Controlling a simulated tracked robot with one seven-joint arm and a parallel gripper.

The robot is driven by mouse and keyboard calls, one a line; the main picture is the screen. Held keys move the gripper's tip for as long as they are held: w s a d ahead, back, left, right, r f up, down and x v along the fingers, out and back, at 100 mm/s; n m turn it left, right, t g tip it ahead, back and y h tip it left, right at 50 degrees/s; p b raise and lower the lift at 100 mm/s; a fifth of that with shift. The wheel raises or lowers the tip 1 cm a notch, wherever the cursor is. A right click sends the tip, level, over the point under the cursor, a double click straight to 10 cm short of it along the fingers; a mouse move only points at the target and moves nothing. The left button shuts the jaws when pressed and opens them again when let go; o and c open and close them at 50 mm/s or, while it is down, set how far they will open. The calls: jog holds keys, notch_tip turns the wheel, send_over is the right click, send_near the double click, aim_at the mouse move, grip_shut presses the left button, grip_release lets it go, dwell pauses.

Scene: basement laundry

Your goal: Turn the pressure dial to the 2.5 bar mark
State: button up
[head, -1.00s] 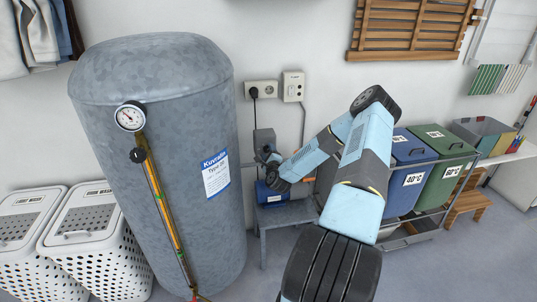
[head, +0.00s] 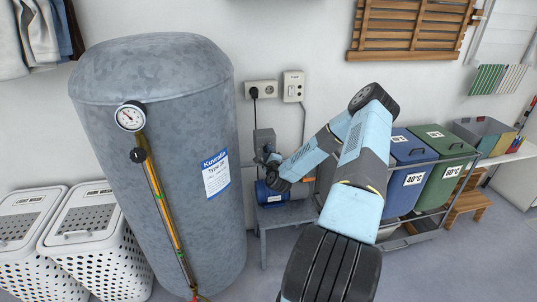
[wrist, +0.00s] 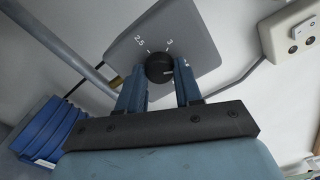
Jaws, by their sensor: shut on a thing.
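The pressure dial (wrist: 159,68) is a round black knob on a grey box (wrist: 190,30). Marks 2.5 and 3 are readable above it; another mark at its right is partly hidden by a finger. A short white line at the knob's right side points roughly toward that hidden mark, away from 2.5. My gripper (wrist: 160,72) is shut on the dial, one blue finger on each side. In the head view the grey box (head: 264,138) is on the wall side behind the tank, with my gripper (head: 271,161) at it; the dial is hidden there.
A large grey tank (head: 160,100) with a round gauge (head: 130,116) stands left of the box. A blue pump (head: 268,194) sits below it on a stand. Wall sockets (head: 262,89) are above. Blue and green bins (head: 412,178) stand at the right.

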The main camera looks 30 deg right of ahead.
jog(key=n, duration=2.3)
jog(key=shift+a+f, duration=0.1)
jog(key=shift+f, duration=0.05)
dwell(0.5)
jog(key=o, duration=1)
jog(key=shift+o, duration=0.2)
jog(key=v, duration=1.3)
jog(key=shift+s, duration=0.35)
